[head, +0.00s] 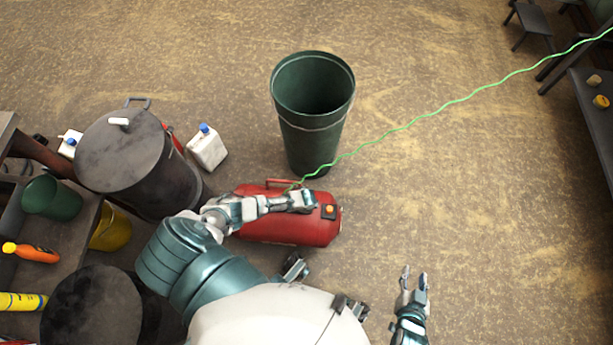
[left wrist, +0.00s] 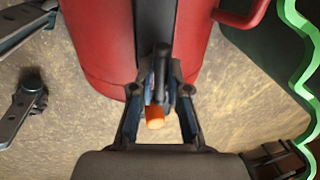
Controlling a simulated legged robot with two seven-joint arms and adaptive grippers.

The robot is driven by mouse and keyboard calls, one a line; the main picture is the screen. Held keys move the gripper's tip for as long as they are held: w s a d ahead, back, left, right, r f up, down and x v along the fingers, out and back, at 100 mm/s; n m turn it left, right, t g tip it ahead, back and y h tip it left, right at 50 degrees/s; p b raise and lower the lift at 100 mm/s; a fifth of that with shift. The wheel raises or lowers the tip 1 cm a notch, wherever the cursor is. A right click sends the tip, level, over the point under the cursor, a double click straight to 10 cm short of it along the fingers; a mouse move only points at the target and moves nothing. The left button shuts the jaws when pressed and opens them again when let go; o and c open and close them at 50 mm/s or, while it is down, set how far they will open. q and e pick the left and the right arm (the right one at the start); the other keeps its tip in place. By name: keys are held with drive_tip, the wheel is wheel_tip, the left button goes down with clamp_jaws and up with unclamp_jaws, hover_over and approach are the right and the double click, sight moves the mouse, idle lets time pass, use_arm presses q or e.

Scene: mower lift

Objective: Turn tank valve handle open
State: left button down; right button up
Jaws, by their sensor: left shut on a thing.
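The red tank (head: 290,229) lies on its side on the floor in the head view, with an orange knob (head: 329,211) on a dark plate at its right end. The tank's red body also fills the top of the left wrist view (left wrist: 105,50). My left gripper (head: 312,200) reaches over the tank's top. In the left wrist view its fingers (left wrist: 160,85) are shut on the dark valve handle (left wrist: 162,58), with an orange piece (left wrist: 155,117) showing between them. The fingers partly hide the handle. My right gripper (head: 414,285) is open and empty, above the floor, apart from the tank.
A green bin (head: 312,120) stands just behind the tank. A green hose (head: 430,115) runs from the tank to the upper right. A dark drum (head: 140,165) and a white jug (head: 207,148) stand at left.

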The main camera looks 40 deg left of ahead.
use_arm(q)
drive_tip(key=c, duration=1.2)
unclamp_jaws()
drive_tip(key=shift+o, duration=0.2)
drive_tip(key=shift+r, duration=0.1)
wheel_tip(320, 180, up, 11)
drive_tip(key=s+d, duration=0.1)
drive_tip(key=s, duration=0.1)
drive_tip(key=shift+r, duration=0.15)
drive_tip(key=shift+d, duration=0.15)
